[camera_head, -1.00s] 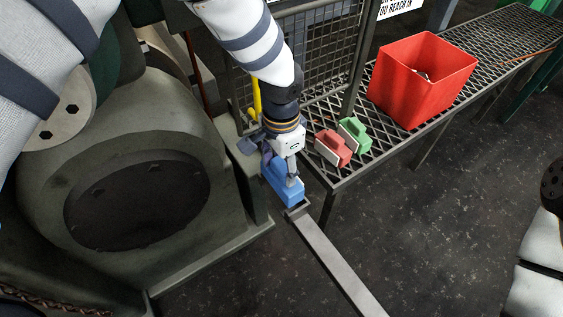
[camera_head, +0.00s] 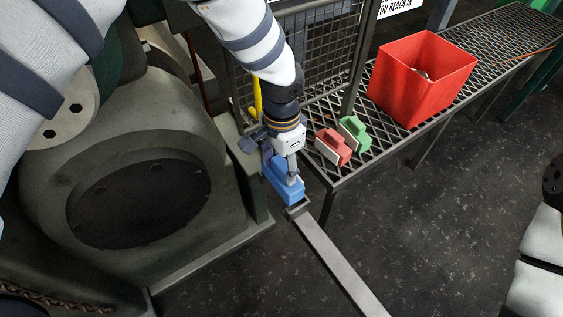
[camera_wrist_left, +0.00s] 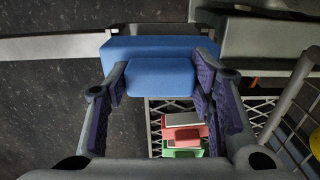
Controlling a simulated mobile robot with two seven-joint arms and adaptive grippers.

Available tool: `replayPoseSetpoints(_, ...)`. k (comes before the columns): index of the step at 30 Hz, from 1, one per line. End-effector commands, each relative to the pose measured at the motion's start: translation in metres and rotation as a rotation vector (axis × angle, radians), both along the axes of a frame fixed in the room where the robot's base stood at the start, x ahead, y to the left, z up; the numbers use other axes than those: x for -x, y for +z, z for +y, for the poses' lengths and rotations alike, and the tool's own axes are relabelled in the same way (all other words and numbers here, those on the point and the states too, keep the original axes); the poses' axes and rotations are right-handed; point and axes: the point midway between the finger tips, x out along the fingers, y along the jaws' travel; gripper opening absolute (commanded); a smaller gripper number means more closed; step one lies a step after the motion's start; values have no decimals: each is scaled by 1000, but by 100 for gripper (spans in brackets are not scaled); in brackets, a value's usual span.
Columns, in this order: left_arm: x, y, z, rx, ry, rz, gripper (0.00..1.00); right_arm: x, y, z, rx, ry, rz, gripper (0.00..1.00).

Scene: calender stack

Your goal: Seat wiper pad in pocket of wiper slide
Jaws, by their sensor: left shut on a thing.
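My left gripper (camera_head: 289,174) is shut on the handle of a blue wiper pad (camera_head: 290,195). In the left wrist view the gripper (camera_wrist_left: 161,78) has a finger on each side of the blue pad's handle (camera_wrist_left: 160,76). The wiper slide (camera_head: 335,262) is a long grey metal bar, its near-machine end just below the pad. The slide also shows in the left wrist view (camera_wrist_left: 50,47), running in behind the pad. The pad hides most of the pocket, so I cannot tell whether the pad sits inside it. My right gripper is not in view.
A red pad (camera_head: 334,146) and a green pad (camera_head: 355,133) stand on the mesh bench (camera_head: 500,47), with a red bin (camera_head: 418,82) behind them. The large grey machine (camera_head: 110,130) stands left, a wire guard (camera_head: 318,45) behind the arm. The floor right of the slide is clear.

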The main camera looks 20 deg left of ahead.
Motion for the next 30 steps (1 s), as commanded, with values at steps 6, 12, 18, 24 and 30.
replayPoseSetpoints(6,0,0,0,0,0,-1,9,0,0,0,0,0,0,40)
replayPoseSetpoints(12,-1,1,0,0,0,-2,9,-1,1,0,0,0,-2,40)
replayPoseSetpoints(18,-1,1,0,1,0,-2,9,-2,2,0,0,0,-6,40)
replayPoseSetpoints(24,0,-1,0,1,0,-1,9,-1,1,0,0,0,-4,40)
replayPoseSetpoints(30,0,-6,0,1,0,1,9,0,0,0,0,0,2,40)
